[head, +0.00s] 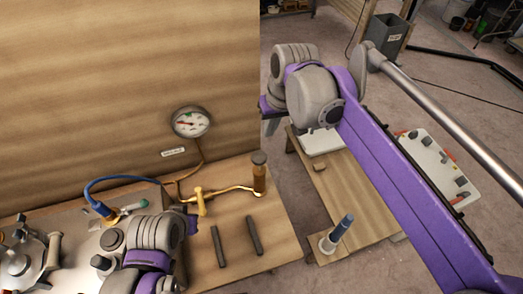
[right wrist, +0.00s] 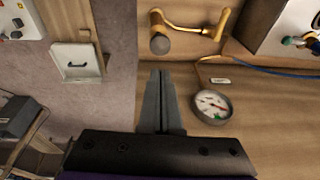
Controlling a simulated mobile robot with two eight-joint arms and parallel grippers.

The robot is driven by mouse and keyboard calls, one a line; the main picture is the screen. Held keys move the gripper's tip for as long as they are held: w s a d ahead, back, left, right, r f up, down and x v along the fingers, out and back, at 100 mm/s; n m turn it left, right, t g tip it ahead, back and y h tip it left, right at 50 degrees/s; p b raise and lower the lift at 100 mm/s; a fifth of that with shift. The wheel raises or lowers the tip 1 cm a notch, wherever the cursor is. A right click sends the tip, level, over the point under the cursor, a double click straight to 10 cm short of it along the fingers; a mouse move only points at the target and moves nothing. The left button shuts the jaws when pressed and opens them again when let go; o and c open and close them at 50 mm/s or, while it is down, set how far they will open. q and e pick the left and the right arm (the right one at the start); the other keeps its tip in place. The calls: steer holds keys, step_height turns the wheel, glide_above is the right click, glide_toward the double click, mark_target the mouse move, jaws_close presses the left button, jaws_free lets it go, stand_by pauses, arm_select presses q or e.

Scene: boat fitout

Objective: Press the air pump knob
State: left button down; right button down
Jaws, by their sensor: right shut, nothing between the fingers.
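An upright brass cylinder with a dark round knob (head: 259,158) on top stands on the wooden board below the wall, joined to a brass pipe (head: 232,190). My right gripper (right wrist: 160,73) is shut and empty. In the head view it (head: 271,127) is small and partly hidden by its own arm, above the knob by the wall's edge. My left arm shows at lower left, but its gripper cannot be made out.
A round gauge (head: 190,122) is fixed on the wooden wall, with a small label under it. Two dark bars (head: 254,235) lie on the board. A blue hose (head: 120,180) runs at left. A blue-topped tool (head: 341,229) stands on a lower wooden surface at right.

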mark_target(260, 156)
steer(key=x, duration=1.3)
steer(key=shift+f, duration=0.15)
arm_select(q)
steer(key=shift+s+f, duration=0.1)
steer(key=shift+f, duration=0.15)
